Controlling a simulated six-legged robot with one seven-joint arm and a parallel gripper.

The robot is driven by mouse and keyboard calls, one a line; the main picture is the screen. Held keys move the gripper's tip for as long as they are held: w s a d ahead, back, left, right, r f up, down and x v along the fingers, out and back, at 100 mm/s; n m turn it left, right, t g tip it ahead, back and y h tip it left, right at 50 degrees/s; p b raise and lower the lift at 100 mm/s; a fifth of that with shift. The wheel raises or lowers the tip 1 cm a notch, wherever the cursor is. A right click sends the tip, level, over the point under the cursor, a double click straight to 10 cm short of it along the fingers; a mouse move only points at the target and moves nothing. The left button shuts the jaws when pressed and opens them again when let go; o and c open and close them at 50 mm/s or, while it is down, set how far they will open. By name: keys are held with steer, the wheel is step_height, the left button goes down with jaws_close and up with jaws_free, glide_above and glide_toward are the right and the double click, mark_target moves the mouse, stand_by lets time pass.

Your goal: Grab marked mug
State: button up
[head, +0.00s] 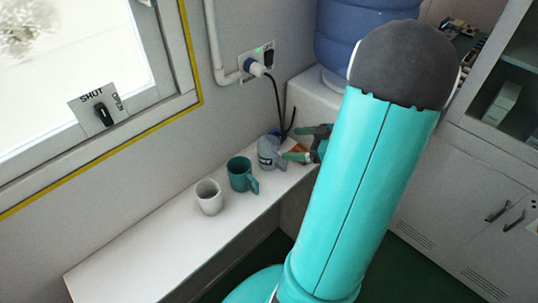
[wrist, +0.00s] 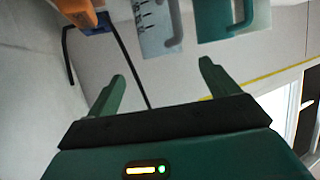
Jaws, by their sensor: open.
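The marked mug (head: 268,152) is light grey-blue with dark markings and stands on the white shelf at its far end. My gripper (head: 306,143) is open and empty, to the right of the marked mug in the head view. In the wrist view, the gap between its fingers (wrist: 162,72) points toward the marked mug, apart from it. A teal mug (head: 239,175) and a white mug (head: 209,197) stand to the left of the marked mug.
A blue water bottle (head: 342,45) stands beyond. The white shelf (head: 150,255) is clear at its near left end.

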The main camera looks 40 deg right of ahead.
mark_target(272, 145)
steer(key=x, duration=0.8)
steer(key=shift+w+a+f, duration=0.2)
steer(key=shift+w+a, duration=0.05)
steer(key=shift+a, duration=0.05)
steer(key=c, duration=1.1)
steer(key=shift+r, duration=0.1)
